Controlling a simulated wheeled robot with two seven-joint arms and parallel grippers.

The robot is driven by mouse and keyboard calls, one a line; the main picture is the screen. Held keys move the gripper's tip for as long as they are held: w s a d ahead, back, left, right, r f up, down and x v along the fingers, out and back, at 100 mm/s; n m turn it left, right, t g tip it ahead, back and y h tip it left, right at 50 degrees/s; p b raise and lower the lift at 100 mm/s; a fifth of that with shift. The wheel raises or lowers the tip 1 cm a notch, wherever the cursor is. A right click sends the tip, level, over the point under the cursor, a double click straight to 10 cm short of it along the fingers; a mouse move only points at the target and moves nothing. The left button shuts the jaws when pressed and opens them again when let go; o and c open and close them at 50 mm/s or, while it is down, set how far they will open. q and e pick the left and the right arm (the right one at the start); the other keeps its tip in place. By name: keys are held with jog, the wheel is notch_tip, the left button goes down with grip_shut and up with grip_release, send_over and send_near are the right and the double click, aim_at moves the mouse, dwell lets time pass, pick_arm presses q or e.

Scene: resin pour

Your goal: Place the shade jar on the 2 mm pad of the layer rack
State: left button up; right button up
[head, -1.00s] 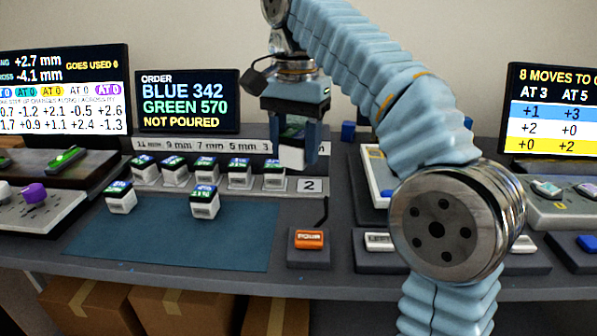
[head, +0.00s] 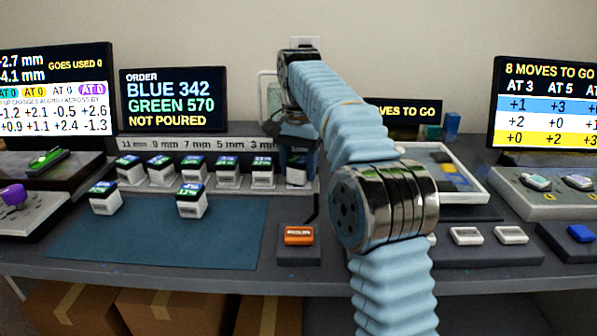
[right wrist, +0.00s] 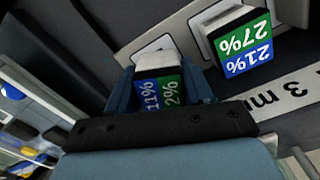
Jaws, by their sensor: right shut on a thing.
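The shade jar (head: 297,175), white with a blue and green top, is between the fingers of my right gripper (head: 298,162) at the right end of the layer rack (head: 230,145). In the right wrist view the jar (right wrist: 158,82) shows a top reading 11% and 2%, with a blue finger of the gripper (right wrist: 160,92) on each side. It is over or on the end pad right of the 3 mm label; I cannot tell whether its base touches. The pad's "2" label is hidden in the head view. My left gripper is not in view.
Several similar jars stand along the rack; the nearest one (head: 263,172) is just left of the held jar. Two more jars (head: 192,201) stand on the blue mat (head: 160,240), whose front is clear. An orange button (head: 298,235) is in front. A white tray (head: 470,180) lies right of my arm.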

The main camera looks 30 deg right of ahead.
jog(key=shift+f, duration=0.2)
jog(key=shift+f, duration=0.1)
jog(key=o, duration=1.1)
